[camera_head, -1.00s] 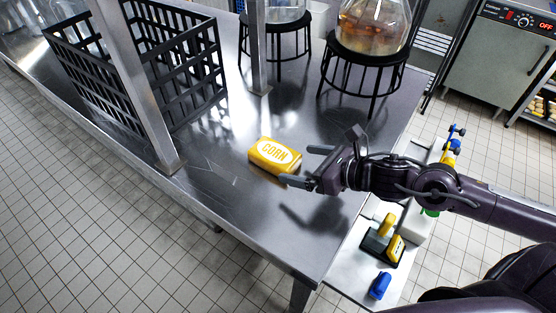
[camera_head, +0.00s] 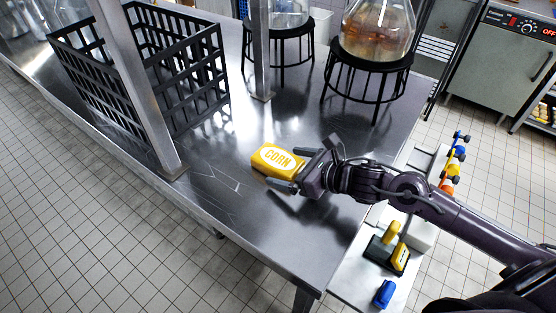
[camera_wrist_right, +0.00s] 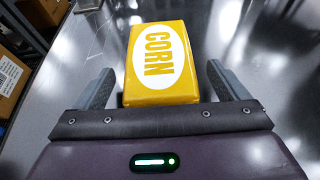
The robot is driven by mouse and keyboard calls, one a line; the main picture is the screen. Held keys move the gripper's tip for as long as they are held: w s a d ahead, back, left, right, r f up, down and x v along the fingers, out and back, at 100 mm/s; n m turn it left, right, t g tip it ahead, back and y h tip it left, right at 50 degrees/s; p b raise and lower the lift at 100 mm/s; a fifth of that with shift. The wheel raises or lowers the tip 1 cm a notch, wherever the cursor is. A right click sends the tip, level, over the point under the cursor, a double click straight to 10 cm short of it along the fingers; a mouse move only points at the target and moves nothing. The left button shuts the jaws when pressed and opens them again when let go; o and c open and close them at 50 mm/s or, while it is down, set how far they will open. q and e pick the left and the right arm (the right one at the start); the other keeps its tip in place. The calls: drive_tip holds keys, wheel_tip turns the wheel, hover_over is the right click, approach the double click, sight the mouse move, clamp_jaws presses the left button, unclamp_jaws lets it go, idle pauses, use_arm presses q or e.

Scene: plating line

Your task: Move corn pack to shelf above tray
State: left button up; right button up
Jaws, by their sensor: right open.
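The yellow corn pack (camera_head: 275,160) with a white oval label lies on the steel table (camera_head: 225,215). My right gripper (camera_head: 291,171) is open, with its fingers on either side of the pack's near end. In the right wrist view the pack (camera_wrist_right: 160,62) lies between the two fingers of the gripper (camera_wrist_right: 161,88), with a gap on each side. My left gripper is not in view. I cannot make out a tray or the shelf in these frames.
A black crate (camera_head: 185,75) stands left of the pack, behind a steel post (camera_head: 135,85). Glass vessels on black stands (camera_head: 368,75) are at the back. A lower side surface (camera_head: 350,275) holds a yellow-and-black tool (camera_head: 390,247) and a blue item (camera_head: 383,293).

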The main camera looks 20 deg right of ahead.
drive_tip(key=shift+x, duration=1.25)
drive_tip(key=shift+c, duration=0.4)
drive_tip(key=shift+r, duration=0.1)
drive_tip(key=c, duration=1.3)
